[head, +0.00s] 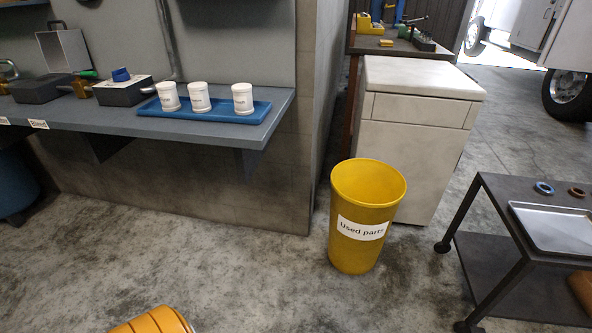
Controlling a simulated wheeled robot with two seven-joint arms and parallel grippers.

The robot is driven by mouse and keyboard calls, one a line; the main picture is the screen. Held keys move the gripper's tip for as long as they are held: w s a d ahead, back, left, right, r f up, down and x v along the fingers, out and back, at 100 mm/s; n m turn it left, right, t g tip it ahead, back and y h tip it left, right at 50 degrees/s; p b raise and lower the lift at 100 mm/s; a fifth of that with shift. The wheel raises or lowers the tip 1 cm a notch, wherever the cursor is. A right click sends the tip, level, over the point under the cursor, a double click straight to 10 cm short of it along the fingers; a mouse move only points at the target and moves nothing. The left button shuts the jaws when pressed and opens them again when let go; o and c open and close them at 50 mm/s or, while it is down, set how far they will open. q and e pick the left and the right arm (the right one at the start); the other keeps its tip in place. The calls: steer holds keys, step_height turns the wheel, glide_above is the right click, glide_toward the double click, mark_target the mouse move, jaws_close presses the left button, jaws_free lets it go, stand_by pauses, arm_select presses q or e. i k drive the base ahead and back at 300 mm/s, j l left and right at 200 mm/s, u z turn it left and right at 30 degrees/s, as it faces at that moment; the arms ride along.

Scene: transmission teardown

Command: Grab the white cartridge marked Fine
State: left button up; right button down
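Three white cartridges stand upright in a row on the shelf at the upper left of the head view: a left one (168,97), a middle one (199,97) and a right one (242,99). Each has a small dark label that is too small to read, so I cannot tell which is marked Fine. They stand in a shallow blue tray (222,117) near the shelf's right end. The left and middle ones are close together; the right one stands apart. Neither of my grippers is in view.
The grey shelf (190,131) also holds dark boxes (122,94) left of the tray. A yellow bin (352,250) labelled "Used parts" stands on the floor before a white cabinet (400,150). A dark cart (500,190) with a metal tray (535,243) stands at right.

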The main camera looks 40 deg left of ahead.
mark_target(168, 91)
steer(key=u, duration=2.2)
steer(key=i, duration=0.2)
steer(key=z, duration=0.05)
